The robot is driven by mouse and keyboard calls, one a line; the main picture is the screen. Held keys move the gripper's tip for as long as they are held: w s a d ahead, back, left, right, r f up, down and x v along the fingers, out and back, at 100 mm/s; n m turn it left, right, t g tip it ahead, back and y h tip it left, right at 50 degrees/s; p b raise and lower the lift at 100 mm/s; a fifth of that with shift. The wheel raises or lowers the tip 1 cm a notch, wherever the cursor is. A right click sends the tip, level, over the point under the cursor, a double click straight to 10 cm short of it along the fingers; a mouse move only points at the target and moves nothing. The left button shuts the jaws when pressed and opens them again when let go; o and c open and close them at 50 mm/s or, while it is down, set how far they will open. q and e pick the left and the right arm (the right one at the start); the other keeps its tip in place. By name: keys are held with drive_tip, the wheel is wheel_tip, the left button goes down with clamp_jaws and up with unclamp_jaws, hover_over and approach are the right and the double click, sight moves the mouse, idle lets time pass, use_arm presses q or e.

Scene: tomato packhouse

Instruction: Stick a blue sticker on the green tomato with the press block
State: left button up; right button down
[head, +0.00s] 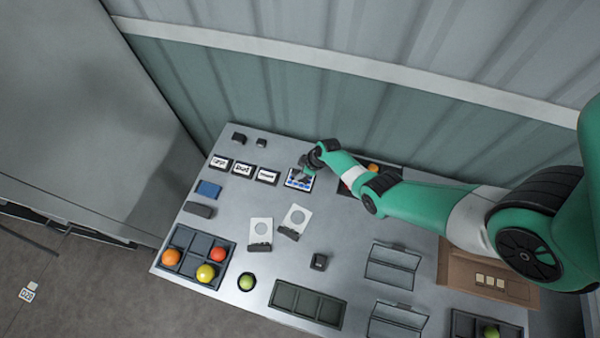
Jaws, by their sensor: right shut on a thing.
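A green tomato (246,282) sits in a small dark holder near the table's front edge, right of the divided tray. A card with blue stickers (299,184) lies toward the back of the table. My right gripper (305,172) is right over this card, pointing down. It is shut on a small dark thing, apparently the press block, mostly hidden by the fingers. I cannot tell whether it touches the card. My left gripper is not in view.
A divided tray (175,243) holds orange, red and yellow tomatoes. Three labelled blocks (243,169) stand left of the card. Two white plates with round openings (261,226) lie mid-table. An empty dark tray (307,304) and a small dark block (319,262) are nearer the front.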

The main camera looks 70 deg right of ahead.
drive_tip(key=shift+f+b, duration=0.55)
drive_tip(key=shift+f, duration=0.05)
idle(1.7)
wheel_tip(320, 180, up, 7)
drive_tip(key=p, duration=0.7)
drive_tip(key=shift+r, duration=0.15)
